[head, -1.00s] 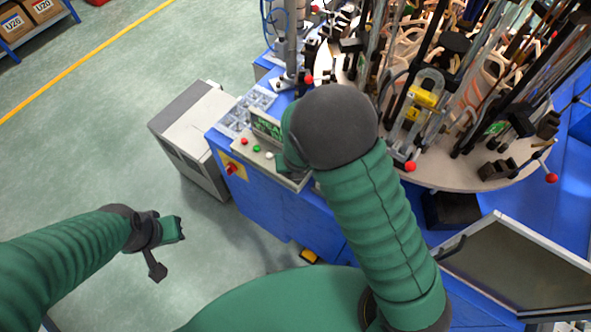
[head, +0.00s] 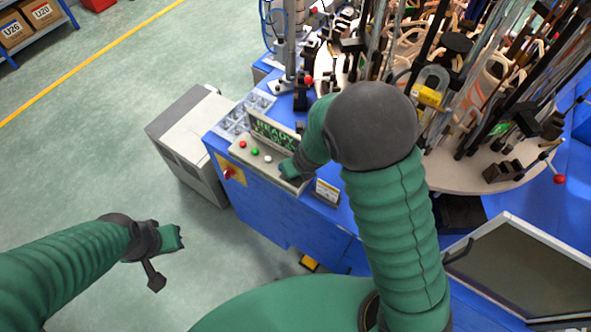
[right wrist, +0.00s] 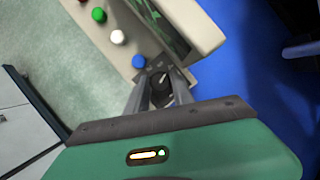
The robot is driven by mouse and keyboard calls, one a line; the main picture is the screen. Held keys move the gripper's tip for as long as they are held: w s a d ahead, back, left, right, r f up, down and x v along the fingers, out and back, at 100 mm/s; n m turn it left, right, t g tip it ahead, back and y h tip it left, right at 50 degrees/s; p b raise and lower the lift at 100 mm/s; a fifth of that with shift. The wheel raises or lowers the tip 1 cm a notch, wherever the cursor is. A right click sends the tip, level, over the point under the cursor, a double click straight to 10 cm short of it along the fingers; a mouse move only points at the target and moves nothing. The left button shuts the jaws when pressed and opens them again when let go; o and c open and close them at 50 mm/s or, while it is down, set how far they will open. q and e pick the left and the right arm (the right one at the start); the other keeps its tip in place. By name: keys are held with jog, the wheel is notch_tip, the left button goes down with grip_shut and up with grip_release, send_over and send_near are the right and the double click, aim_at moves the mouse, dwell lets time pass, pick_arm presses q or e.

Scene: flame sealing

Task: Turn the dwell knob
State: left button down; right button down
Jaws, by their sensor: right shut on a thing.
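The dwell knob (right wrist: 160,82) is a dark round knob on the grey control panel (right wrist: 123,52), beside a blue button. My right gripper (right wrist: 160,90) is shut on the knob, one finger on each side of it in the right wrist view. In the head view my right gripper (head: 289,171) is at the panel's right end and hides the knob. My left gripper (head: 180,238) hangs over the open floor at lower left, away from the panel. Its fingers are too small to read.
The panel carries red, green and white buttons (head: 254,151) and a green display (head: 272,130) reading READY. A small label stand (head: 327,192) is right of my right gripper. A rotary table (head: 475,185) crowded with glassware stands behind.

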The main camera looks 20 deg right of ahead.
jog(key=shift+s+f, duration=0.1)
jog(key=shift+s, duration=0.05)
dwell(0.3)
jog(key=c, duration=1.5)
grip_release()
jog(key=shift+o, duration=0.6)
jog(key=shift+r, duration=0.4)
jog(key=p+v, duration=1)
jog(key=v, duration=0.6)
jog(key=shift+s+d+p, duration=0.15)
jog(key=shift+d+p, duration=0.05)
jog(key=shift+p, duration=0.15)
